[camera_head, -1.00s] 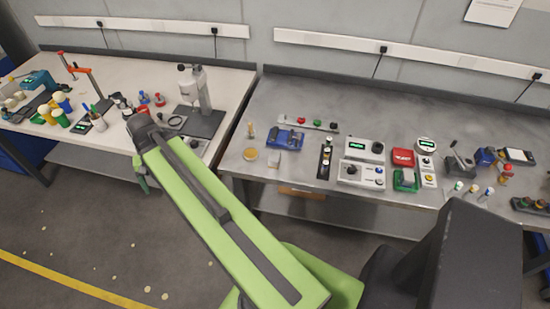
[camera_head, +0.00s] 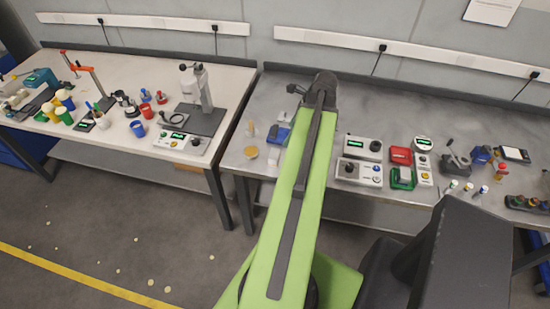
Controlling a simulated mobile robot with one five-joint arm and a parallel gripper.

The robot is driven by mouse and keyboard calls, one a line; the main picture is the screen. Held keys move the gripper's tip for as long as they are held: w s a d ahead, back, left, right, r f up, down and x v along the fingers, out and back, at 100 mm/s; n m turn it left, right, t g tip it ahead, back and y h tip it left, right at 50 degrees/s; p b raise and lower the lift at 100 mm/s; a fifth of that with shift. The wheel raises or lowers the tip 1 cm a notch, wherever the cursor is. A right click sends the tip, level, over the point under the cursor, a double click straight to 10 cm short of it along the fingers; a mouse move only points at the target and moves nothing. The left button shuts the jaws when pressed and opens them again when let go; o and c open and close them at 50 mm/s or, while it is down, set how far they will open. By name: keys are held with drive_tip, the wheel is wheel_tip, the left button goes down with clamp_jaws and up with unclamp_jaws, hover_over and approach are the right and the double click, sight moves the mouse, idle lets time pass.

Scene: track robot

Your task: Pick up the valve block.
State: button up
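I cannot tell for sure which thing is the valve block. In the earlier frame, a narrow dark block with pale and brass-coloured fittings and a long bar with coloured knobs lay on the grey bench. A small pale grey block (camera_head: 271,157) shows partly at the left of my arm. A blue vise-like tool (camera_head: 279,134) behind it is also partly covered. My green arm reaches over the grey bench, its dark end near the back of the bench. My gripper is hidden behind the arm, so its fingers do not show.
The grey bench (camera_head: 400,112) holds grey control boxes (camera_head: 358,172), a red case (camera_head: 401,155) and a green-framed item (camera_head: 402,177) right of my arm. The left bench (camera_head: 135,70) holds a microscope-like stand (camera_head: 203,95) and cups. A gap separates the benches.

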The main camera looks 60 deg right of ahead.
drive_tip(key=b, duration=1)
approach(274, 154)
drive_tip(key=x, duration=0.4)
drive_tip(key=shift+s+a+f, duration=0.2)
drive_tip(key=shift+a+f, duration=0.05)
drive_tip(key=shift+f, duration=0.15)
drive_tip(key=shift+w+f, duration=0.2)
drive_tip(key=shift+f, duration=0.05)
drive_tip(key=shift+w, duration=0.1)
drive_tip(key=b+x, duration=0.5)
drive_tip(key=shift+d+f, duration=0.15)
drive_tip(key=shift+d, duration=0.1)
clamp_jaws()
drive_tip(key=shift+r, duration=0.3)
